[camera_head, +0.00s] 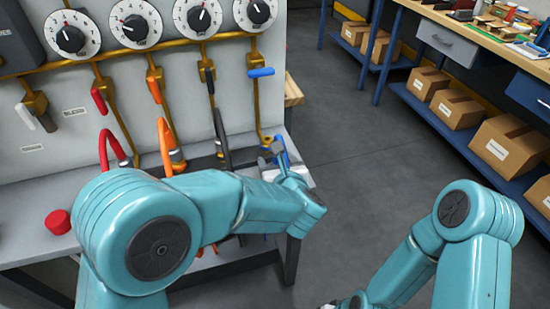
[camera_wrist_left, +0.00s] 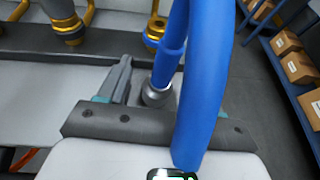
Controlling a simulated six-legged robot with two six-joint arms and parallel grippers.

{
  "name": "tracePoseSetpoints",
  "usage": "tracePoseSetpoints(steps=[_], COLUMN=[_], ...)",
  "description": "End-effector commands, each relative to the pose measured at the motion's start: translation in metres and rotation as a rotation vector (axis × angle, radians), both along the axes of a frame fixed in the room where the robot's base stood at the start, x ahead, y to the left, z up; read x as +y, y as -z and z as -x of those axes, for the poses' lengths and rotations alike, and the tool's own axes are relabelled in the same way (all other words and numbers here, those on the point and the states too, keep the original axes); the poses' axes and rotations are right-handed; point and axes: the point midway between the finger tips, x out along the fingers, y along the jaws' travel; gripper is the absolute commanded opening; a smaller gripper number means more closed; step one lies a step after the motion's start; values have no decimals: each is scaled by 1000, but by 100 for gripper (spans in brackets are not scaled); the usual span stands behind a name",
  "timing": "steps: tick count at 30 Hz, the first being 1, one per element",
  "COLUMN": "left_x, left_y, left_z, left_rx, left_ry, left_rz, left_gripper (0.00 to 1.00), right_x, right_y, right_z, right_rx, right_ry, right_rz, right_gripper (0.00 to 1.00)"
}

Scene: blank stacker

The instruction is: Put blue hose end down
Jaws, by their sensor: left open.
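The blue hose (camera_wrist_left: 205,80) fills the middle of the left wrist view, curving down close to the camera. Its blue end with a silver metal collar (camera_wrist_left: 157,95) hangs between the jaws, and I cannot tell if it touches them. In the head view a bit of the blue hose (camera_head: 283,146) shows beside my left gripper (camera_head: 279,152), at the right end of the bench. My left gripper is open; in the wrist view one grey finger shows left of the hose end, and the other is hidden behind the hose. My right gripper is out of view; only its arm shows.
The grey panel carries several gauges and a blue valve handle (camera_head: 261,72). Red (camera_head: 104,146), orange (camera_head: 165,140) and black (camera_head: 220,130) hoses stand left of my gripper. A red button (camera_head: 58,222) sits on the bench (camera_head: 22,245). The floor to the right is clear.

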Motion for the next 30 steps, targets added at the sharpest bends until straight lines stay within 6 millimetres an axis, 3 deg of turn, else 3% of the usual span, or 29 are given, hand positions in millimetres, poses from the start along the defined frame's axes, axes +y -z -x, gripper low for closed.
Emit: tracePoseSetpoints(steps=[6, 12, 30], left_x=[-12, -18, -19], left_y=[-20, -31, -35], left_z=[52, 80, 89], left_rx=[-2, 0, 1], left_ry=[4, 1, -1], left_rz=[0, -1, 0], left_gripper=[64, 64, 64], right_x=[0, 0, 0], right_y=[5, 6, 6], right_z=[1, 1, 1], right_rx=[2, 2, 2], right_ry=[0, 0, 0], right_rz=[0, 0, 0], right_gripper=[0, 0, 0])
